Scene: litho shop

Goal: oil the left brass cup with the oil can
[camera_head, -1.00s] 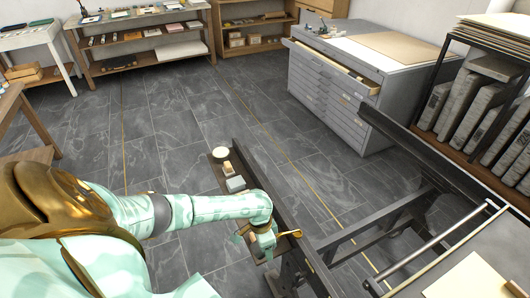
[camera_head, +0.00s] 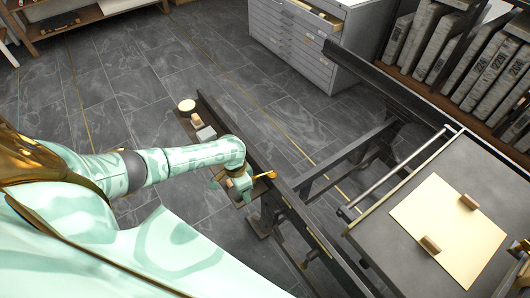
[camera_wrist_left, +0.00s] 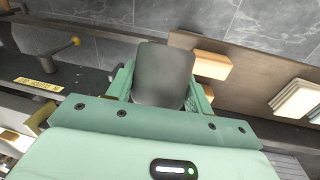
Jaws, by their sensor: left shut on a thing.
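My left gripper (camera_head: 238,186) is low beside the dark press rail, at the near end of a narrow shelf. In the left wrist view its green fingers are shut on a dark grey, rounded body (camera_wrist_left: 163,75), which looks like the oil can. A small orange-brass piece (camera_head: 266,175) shows just right of the gripper in the head view; I cannot tell whether it belongs to the can or the press. I cannot make out the left brass cup for certain. My right gripper is out of view.
The press bed (camera_head: 385,222) bears a cream sheet (camera_head: 440,225). A grey drawer cabinet (camera_head: 300,50) stands behind. Floor left of the shelf is clear.

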